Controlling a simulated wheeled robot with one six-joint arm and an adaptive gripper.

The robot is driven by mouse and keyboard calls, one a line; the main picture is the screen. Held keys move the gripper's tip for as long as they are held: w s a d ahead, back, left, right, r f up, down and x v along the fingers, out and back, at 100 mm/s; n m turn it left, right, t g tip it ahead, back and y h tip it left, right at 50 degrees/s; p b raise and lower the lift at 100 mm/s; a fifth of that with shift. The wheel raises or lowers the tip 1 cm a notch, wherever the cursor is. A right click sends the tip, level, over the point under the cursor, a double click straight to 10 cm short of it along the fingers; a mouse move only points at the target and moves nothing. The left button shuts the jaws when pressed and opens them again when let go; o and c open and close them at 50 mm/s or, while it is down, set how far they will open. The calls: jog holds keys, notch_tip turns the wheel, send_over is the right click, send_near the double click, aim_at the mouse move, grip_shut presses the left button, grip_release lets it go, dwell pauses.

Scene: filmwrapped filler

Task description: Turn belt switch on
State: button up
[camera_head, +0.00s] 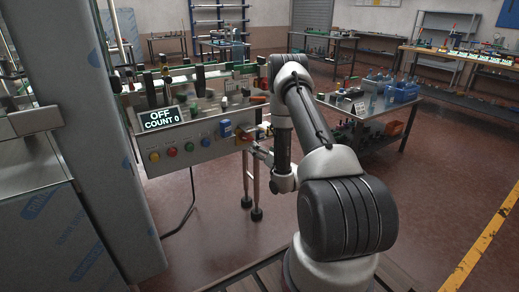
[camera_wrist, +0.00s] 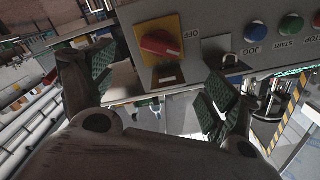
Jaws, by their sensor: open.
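The belt switch is a red rotary knob (camera_wrist: 161,44) on a yellow square plate (camera_wrist: 143,31) marked OFF, at the top centre of the wrist view. In the head view the panel display (camera_head: 160,118) reads OFF, COUNT 0. My gripper (camera_wrist: 152,92) is open, with one finger left and one right of the knob's column in the picture. In the head view my gripper (camera_head: 262,150) is beside the panel's right end, small and partly hidden by my arm.
The grey panel also carries blue (camera_wrist: 255,31), green (camera_wrist: 292,24) and other buttons close to the switch. A side table (camera_head: 370,104) with blue bins stands right of my arm. Open floor (camera_head: 440,160) lies further right.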

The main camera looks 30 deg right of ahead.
aim_at(248, 139)
jog(key=shift+c, duration=0.3)
jog(key=shift+w+a, duration=0.2)
jog(key=shift+a, duration=0.15)
jog(key=c, duration=0.4)
jog(key=shift+w+a+n, duration=0.15)
jog(key=shift+w+n, duration=0.35)
jog(key=shift+w, duration=0.05)
jog(key=shift+c, duration=1.4)
jog(key=shift+w+r+n, duration=0.1)
jog(key=shift+w+n, duration=0.25)
jog(key=shift+n, duration=0.65)
jog(key=shift+c, duration=1.4)
jog(key=w+n, duration=0.3)
jog(key=n, duration=0.2)
jog(key=w+n, duration=0.3)
jog(key=n, duration=0.2)
jog(key=w+n, duration=0.4)
jog(key=shift+d+f+n, duration=0.2)
jog(key=shift+d+n, duration=0.1)
jog(key=shift+n, duration=0.1)
grip_shut()
